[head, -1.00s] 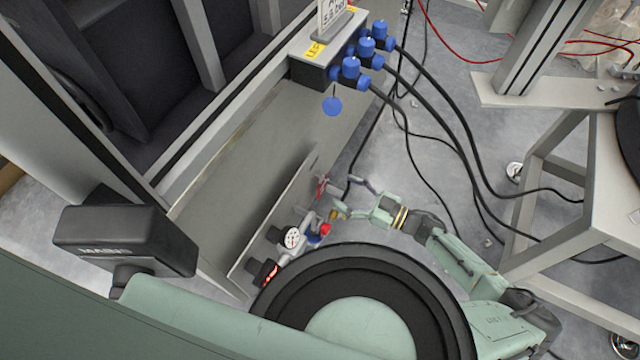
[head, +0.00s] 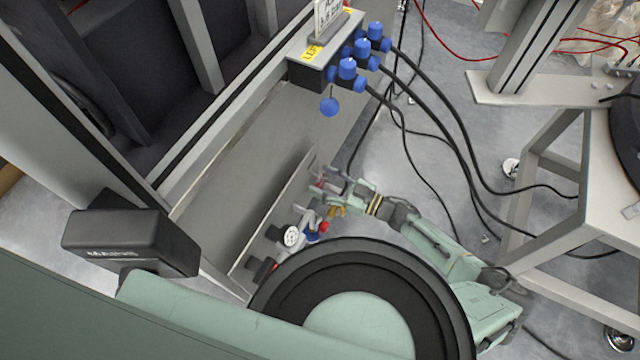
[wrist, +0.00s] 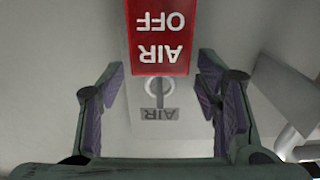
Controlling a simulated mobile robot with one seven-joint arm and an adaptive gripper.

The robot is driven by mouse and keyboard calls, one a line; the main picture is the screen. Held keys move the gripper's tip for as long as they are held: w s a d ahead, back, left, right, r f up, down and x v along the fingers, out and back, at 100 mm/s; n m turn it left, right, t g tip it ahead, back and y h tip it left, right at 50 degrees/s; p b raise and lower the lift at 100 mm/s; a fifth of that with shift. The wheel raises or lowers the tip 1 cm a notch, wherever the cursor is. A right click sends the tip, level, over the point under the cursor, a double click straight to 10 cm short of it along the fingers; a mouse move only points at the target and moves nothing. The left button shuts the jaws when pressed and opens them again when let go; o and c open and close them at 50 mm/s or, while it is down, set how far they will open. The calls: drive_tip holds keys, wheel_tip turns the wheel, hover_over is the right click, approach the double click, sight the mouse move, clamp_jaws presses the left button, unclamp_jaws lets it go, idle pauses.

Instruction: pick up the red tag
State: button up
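The red tag (wrist: 160,38) reads "AIR OFF" upside down in the wrist view. It is at the top middle of that view, and its upper end runs out of the picture. My gripper (wrist: 160,85) is open, with one purple-padded finger on each side of the tag's lower part. I see no clear contact between the pads and the tag. In the head view my gripper (head: 334,193) is at the panel beside the valve fittings. The tag is small there and partly hidden by the fingers.
A grey "AIR" label (wrist: 159,114) and a metal ring are on the plate below the tag. In the head view a white gauge (head: 291,236) and a red knob (head: 324,227) sit close by. Blue connectors (head: 348,70) with black cables are further up.

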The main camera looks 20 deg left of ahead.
drive_tip(key=c, duration=0.8)
drive_tip(key=shift+o, duration=0.2)
drive_tip(key=shift+r, duration=0.1)
